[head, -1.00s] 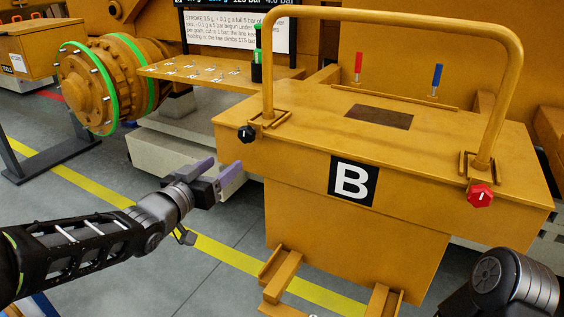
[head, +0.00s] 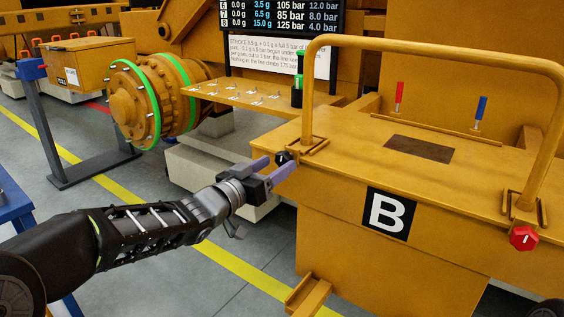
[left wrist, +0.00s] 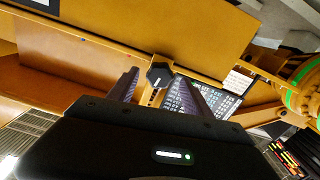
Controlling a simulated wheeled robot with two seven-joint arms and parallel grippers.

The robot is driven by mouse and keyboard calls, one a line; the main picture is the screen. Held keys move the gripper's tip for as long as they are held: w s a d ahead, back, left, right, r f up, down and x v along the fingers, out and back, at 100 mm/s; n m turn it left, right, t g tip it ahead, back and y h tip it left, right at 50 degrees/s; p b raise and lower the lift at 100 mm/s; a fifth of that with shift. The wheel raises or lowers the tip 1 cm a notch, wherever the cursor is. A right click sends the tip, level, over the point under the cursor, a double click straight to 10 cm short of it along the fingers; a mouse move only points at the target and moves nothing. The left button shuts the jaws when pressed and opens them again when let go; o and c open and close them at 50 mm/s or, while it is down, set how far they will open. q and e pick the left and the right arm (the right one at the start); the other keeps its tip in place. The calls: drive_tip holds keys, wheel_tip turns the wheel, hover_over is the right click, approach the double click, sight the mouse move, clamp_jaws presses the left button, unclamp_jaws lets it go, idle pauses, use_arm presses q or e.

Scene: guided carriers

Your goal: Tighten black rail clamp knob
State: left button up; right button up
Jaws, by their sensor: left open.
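The black rail clamp knob (head: 283,158) sits at the left foot of the yellow rail, on the left edge of carrier B. In the left wrist view the black knob (left wrist: 159,75) shows just beyond and between my purple fingertips. My left gripper (head: 274,168) is open, with its fingers pointing at the knob, one on either side in the picture. I cannot tell whether they touch it. A red knob (head: 523,238) sits at the rail's right foot. My right gripper is not in view.
Carrier B (head: 350,246) fills the right side, with its tall yellow rail (head: 308,95) above. A red handle (head: 399,96) and a blue handle (head: 481,108) stand on top. A flanged pipe (head: 135,105) is at the back left. Open floor lies left of the carrier.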

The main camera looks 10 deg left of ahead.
sight(281, 162)
use_arm(q)
drive_tip(key=shift+x, duration=1.7)
drive_tip(key=shift+c, duration=0.2)
clamp_jaws()
